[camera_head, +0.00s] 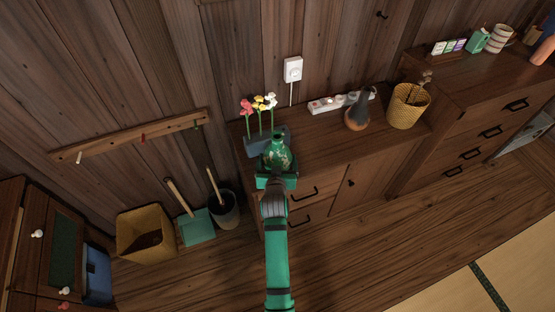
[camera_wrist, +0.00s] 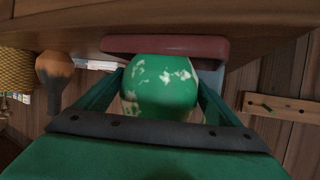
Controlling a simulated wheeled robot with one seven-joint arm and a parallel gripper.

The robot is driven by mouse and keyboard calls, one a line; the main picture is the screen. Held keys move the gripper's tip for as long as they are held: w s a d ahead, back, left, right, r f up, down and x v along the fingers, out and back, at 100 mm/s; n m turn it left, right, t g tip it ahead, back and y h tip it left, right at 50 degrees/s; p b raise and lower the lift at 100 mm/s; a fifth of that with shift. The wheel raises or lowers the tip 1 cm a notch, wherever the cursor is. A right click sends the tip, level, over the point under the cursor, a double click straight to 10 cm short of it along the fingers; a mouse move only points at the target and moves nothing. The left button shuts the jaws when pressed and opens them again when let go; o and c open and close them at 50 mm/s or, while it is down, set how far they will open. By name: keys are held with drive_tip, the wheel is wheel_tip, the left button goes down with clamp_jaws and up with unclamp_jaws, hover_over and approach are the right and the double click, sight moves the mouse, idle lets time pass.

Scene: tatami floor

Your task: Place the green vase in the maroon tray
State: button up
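The green vase (camera_head: 278,153) with pale patches stands upright between the fingers of my gripper (camera_head: 277,172) at the front left of the low cabinet. In the wrist view, which looks upside down, the vase (camera_wrist: 160,88) fills the space between the fingers of my gripper (camera_wrist: 160,100), and they appear closed on its sides. The maroon tray (camera_wrist: 195,46) shows as a rounded band just past the vase, at the cabinet top. I cannot tell whether the vase touches it. In the head view the tray is hidden behind the vase and my gripper.
A blue-grey planter with flowers (camera_head: 259,142) stands close behind the vase. A power strip (camera_head: 328,105), a dark-necked vase (camera_head: 357,116) and a yellow basket (camera_head: 408,106) stand farther right on the low cabinet (camera_head: 335,140). Bare top lies between.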

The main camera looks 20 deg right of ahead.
drive_tip(key=shift+o, duration=0.6)
drive_tip(key=shift+w+a, duration=0.1)
drive_tip(key=shift+r, duration=0.15)
drive_tip(key=v, duration=1.2)
drive_tip(key=s+a+f+n+t+y, duration=0.1)
drive_tip(key=s+a+f+n, duration=0.1)
drive_tip(key=s+a, duration=0.5)
drive_tip(key=s+a+f+n+y, duration=0.1)
drive_tip(key=s+a+f+y, duration=0.15)
drive_tip(key=s, duration=0.95)
drive_tip(key=s+a+r+t, duration=0.1)
drive_tip(key=s+a+r, duration=0.2)
drive_tip(key=s, duration=0.5)
drive_tip(key=s+a+r+n+y, duration=0.1)
drive_tip(key=s+a+r, duration=0.2)
drive_tip(key=s+r, duration=0.2)
drive_tip(key=s, duration=0.3)
drive_tip(key=shift+r+t, duration=0.4)
